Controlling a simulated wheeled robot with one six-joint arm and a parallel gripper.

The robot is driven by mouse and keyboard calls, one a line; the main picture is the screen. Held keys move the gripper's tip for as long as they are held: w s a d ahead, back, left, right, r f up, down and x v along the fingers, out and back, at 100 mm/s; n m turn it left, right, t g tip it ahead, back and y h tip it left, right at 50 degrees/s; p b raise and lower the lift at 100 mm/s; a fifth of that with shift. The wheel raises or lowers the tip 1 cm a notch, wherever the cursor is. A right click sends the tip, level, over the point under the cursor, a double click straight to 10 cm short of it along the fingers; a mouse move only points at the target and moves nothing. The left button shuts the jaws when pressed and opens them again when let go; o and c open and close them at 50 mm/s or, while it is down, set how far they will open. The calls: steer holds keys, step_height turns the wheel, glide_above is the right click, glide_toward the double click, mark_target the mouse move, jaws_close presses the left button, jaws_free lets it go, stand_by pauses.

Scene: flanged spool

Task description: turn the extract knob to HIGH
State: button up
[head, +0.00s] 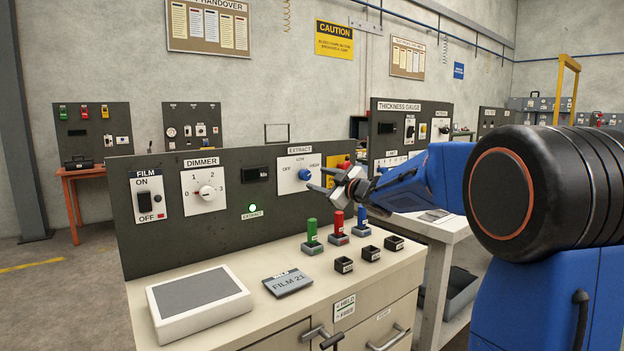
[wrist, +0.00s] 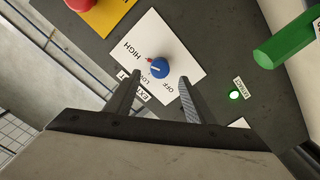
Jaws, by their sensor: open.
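The extract knob (head: 305,175) is a round blue knob on a white plate (head: 292,185) marked OFF, LOW and HIGH, on the dark upright panel. In the wrist view the knob (wrist: 159,68) lies just beyond my fingertips, roughly centred between them. The HIGH mark is at its upper left, OFF below it. A small red mark shows at the knob's left edge; I cannot tell for sure which setting it points to. My gripper (head: 319,179) is open and empty in front of the panel, right of the knob. It also shows in the wrist view (wrist: 160,77). I see no contact.
A dimmer (head: 206,193) and film switch (head: 150,196) are further left. A red button on yellow (wrist: 82,4) is near the plate. Green (head: 312,231), red and blue upright pieces stand on the bench below my gripper.

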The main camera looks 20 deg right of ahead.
steer(key=v, duration=0.9)
steer(key=shift+s, duration=0.3)
steer(key=shift+d, duration=0.1)
